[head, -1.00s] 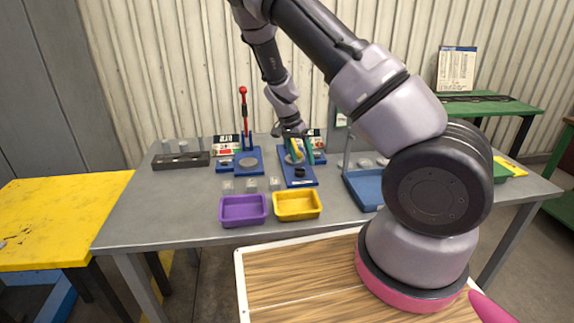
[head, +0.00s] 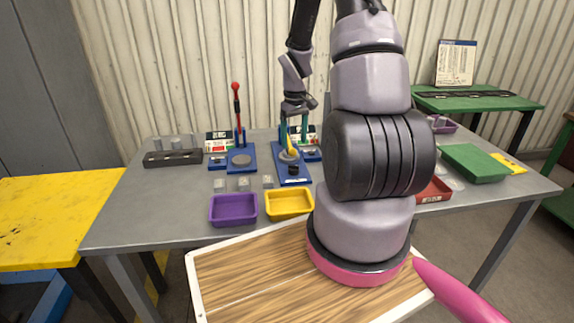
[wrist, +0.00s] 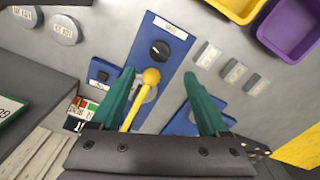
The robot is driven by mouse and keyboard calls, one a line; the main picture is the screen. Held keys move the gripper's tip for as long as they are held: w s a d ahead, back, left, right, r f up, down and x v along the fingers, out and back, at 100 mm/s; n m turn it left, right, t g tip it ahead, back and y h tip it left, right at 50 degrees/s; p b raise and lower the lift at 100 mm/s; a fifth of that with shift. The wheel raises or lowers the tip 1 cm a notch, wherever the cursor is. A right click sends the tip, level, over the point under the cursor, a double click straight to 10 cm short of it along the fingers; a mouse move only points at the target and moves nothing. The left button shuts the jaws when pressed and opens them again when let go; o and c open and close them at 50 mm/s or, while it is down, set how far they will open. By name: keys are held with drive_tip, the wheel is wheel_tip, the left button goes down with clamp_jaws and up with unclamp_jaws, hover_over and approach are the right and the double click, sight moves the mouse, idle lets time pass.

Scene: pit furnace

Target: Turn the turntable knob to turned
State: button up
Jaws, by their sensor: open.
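A black knob (wrist: 159,50) with a white mark sits near one end of a blue plate (wrist: 172,64), below a small label. I take it for the turntable knob; it also shows in the head view (head: 293,169). A yellow ball-ended lever (wrist: 151,76) rises from the same plate, over a grey disc that it partly hides. My gripper (wrist: 159,73) is open, with its green fingers spread on either side of the lever's ball in the picture. The knob lies just beyond the fingertips in that view. I cannot tell whether a finger touches anything. My gripper also shows in the head view (head: 294,139).
A red-handled lever (head: 236,100) stands left of the plate. Small grey blocks (head: 243,184), a purple tray (head: 233,209) and a yellow tray (head: 289,202) lie in front. My arm hides part of the table's right side, where a green tray (head: 474,162) shows.

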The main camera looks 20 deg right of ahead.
sight(294, 169)
wheel_tip(294, 169, down, 11)
drive_tip(key=shift+r, duration=0.2)
idle(0.3)
